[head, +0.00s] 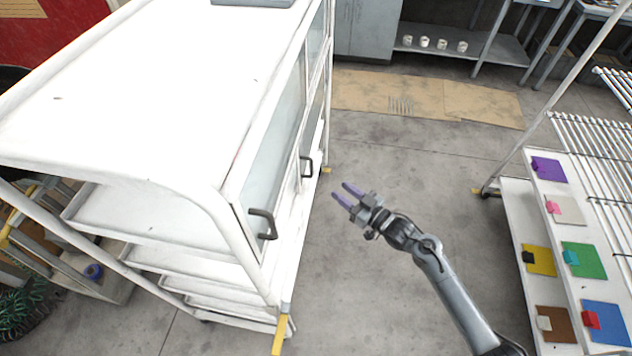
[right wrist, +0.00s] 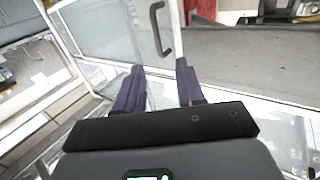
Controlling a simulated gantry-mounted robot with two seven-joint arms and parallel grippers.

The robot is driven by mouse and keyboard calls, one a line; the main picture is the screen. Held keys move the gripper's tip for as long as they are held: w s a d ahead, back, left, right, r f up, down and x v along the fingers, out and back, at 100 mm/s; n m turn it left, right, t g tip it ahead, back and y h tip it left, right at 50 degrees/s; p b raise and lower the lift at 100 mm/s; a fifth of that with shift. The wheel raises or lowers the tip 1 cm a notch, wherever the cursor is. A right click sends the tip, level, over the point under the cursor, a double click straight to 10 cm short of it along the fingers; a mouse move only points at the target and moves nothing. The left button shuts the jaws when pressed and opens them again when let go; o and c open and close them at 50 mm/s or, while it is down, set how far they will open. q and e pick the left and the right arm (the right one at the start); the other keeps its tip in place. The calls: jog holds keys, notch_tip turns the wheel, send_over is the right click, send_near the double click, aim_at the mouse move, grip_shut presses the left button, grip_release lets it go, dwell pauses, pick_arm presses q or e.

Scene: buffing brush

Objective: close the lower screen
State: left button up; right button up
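A white cabinet (head: 130,110) on the left has glass screens in white frames along its right side. The nearer screen (head: 270,150) carries a dark handle (head: 264,222). A second dark handle (head: 306,166) sits further along the side. I cannot tell which screen is the lower one. My right gripper (head: 341,192) is to the right of the cabinet, its fingers apart and empty, pointing toward it. In the right wrist view, a glass screen (right wrist: 105,30) with a dark handle (right wrist: 158,28) lies ahead of the spread purple fingers (right wrist: 160,66). My left gripper is out of view.
On the right, a white rack (head: 508,210) holds several coloured squares with small blocks. The concrete floor (head: 400,150) between cabinet and rack is clear apart from a flat cardboard sheet (head: 440,97). A bench with white cups (head: 425,42) stands at the back.

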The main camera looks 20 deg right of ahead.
aim_at(312, 167)
jog(key=b+x, duration=0.2)
jog(key=x, duration=0.8)
jog(key=shift+w+d+r+b, duration=0.15)
jog(key=shift+b, duration=0.25)
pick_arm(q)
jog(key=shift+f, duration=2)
pick_arm(e)
jog(key=shift+x, duration=0.85)
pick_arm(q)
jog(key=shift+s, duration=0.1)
pick_arm(e)
jog(key=shift+c, duration=0.5)
jog(key=shift+d, duration=0.1)
grip_shut()
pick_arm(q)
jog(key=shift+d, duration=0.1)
